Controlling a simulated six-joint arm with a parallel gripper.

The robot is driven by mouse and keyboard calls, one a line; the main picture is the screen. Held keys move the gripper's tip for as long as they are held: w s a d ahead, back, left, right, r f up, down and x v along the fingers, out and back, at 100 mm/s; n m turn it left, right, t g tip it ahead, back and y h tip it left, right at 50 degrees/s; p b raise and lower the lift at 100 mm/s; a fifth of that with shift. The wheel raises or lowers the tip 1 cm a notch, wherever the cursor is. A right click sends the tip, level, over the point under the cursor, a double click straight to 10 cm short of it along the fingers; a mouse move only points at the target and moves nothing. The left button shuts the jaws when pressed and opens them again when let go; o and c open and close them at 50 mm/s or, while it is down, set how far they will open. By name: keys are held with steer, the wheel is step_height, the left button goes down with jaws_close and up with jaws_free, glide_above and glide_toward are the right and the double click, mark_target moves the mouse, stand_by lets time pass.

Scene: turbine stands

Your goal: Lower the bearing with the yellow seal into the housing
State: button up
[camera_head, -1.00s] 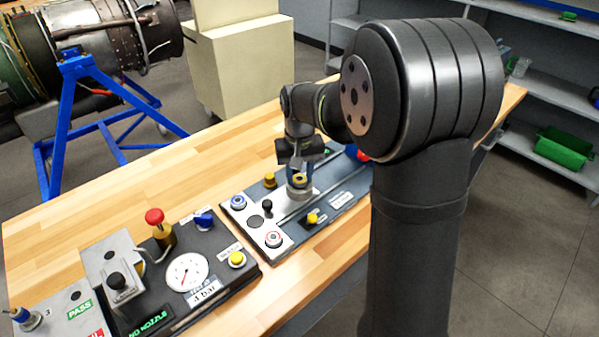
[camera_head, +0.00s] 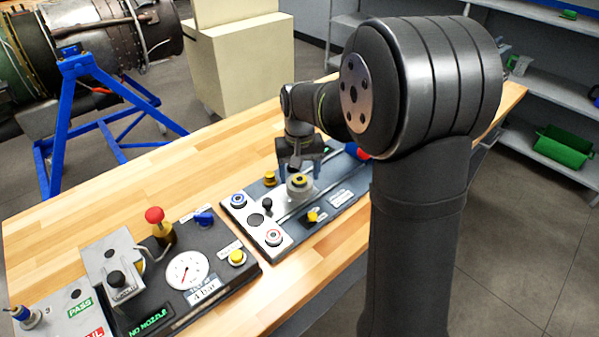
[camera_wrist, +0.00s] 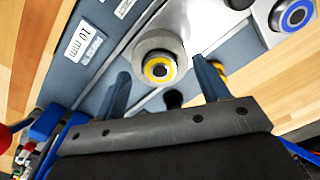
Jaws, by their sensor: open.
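The bearing with the yellow seal (camera_head: 299,180) sits in the top of the round grey housing (camera_head: 299,194) on the fixture. In the wrist view the yellow-ringed bearing (camera_wrist: 159,68) lies inside the rim of the housing (camera_wrist: 176,46) and looks level; how deep it sits I cannot tell. My gripper (camera_head: 303,178) is open just above and around the housing, its blue-grey fingers apart on either side. In the wrist view my gripper (camera_wrist: 162,67) has clear gaps between both fingers and the bearing.
A blue-ringed bearing (camera_head: 239,201) and a red-ringed one (camera_head: 273,238) sit on the pale plate, with a dark empty spot (camera_head: 256,219) between them. A black knob (camera_head: 267,205) and yellow knobs (camera_head: 313,215) stand near the housing. A test panel with a gauge (camera_head: 187,271) is to the left.

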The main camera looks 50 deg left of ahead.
mark_target(299, 179)
steer(key=shift+r, duration=3.45)
steer(key=shift+f, duration=3.5)
